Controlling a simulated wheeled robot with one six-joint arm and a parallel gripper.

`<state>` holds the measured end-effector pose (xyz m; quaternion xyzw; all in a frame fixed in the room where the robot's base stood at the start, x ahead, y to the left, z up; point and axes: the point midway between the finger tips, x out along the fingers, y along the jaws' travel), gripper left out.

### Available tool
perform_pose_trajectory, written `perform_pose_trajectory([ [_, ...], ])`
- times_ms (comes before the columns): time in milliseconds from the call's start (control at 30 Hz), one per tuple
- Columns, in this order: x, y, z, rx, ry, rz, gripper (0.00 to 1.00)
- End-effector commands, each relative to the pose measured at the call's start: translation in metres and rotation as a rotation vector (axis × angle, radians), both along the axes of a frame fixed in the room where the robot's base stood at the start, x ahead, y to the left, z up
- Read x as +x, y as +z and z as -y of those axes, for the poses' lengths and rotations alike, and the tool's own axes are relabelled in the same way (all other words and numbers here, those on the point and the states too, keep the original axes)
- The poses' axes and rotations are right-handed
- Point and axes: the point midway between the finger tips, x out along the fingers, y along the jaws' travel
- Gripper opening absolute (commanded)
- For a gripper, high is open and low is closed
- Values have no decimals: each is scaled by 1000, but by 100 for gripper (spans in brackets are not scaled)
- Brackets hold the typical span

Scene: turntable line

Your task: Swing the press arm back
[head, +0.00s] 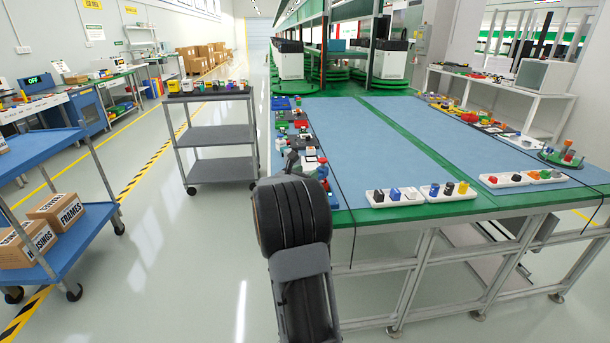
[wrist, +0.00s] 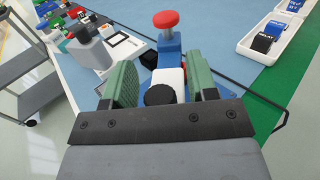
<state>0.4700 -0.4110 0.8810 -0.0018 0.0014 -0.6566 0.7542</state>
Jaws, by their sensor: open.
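In the wrist view, my gripper (wrist: 158,72) is open, with its two green-padded fingers apart. A small press stands just ahead of and between them. It shows a red round knob (wrist: 166,20), a blue arm or post (wrist: 169,46) under it, a white block (wrist: 170,76) and a black round part (wrist: 159,95). The lower part of the press is hidden behind my gripper's body. I cannot tell whether either finger touches it. In the head view, a red and blue piece of the press (head: 323,171) shows at the blue table's near left corner, mostly behind my arm.
Small parts and a grey block (wrist: 92,47) crowd the table's left edge. White trays (head: 397,198) of small blocks line the front edge. A black cable (head: 341,214) runs close to the press. The middle of the blue tabletop (head: 340,130) is clear. A grey cart (head: 215,140) stands left.

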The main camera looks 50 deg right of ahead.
Motion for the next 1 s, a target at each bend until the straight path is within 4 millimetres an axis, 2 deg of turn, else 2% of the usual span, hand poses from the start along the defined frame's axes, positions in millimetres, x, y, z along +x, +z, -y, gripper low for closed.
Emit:
perform_pose_trajectory([
  [67,0,0,0,0,0,0,53],
  [633,0,0,0,0,0,0,0],
  [1000,-5,1,5,1,-32,-1,0],
])
